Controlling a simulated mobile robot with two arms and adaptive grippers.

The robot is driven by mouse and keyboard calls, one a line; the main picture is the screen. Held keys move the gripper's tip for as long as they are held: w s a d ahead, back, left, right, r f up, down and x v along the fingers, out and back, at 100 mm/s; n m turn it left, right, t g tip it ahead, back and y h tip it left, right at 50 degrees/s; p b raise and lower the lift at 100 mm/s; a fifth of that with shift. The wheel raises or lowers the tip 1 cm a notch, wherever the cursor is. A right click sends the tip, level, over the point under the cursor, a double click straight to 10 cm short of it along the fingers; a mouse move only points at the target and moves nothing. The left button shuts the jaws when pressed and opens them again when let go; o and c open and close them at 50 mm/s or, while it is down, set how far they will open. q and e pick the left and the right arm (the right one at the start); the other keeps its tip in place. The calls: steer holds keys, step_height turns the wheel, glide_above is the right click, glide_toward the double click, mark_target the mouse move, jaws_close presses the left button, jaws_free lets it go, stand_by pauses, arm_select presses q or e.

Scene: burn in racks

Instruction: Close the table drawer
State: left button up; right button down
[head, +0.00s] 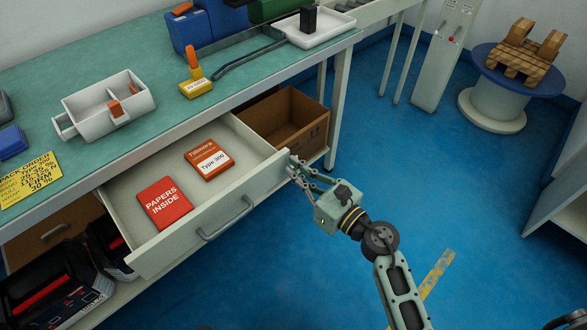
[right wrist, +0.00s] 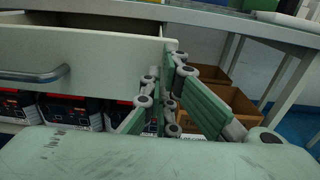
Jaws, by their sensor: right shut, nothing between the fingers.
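The table drawer (head: 197,240) is pulled out under the green-topped table (head: 235,75). My right gripper (head: 296,165) is shut and empty at the right end of the drawer front. In the right wrist view its fingers (right wrist: 160,100) are by the panel's right edge; I cannot tell whether they touch it. My left gripper is not in view.
An open cardboard box (head: 316,135) stands below the table, right of the drawer. Black and red units (head: 60,285) sit on the lower shelf at left. A table leg (head: 338,110) stands behind the gripper. Blue floor (head: 430,190) is clear to the right.

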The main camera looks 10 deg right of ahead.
mark_target(246, 132)
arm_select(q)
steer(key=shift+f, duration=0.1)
arm_select(e)
steer(key=shift+w+a, duration=0.3)
steer(key=shift+w, duration=0.05)
steer(key=shift+w+a, duration=0.1)
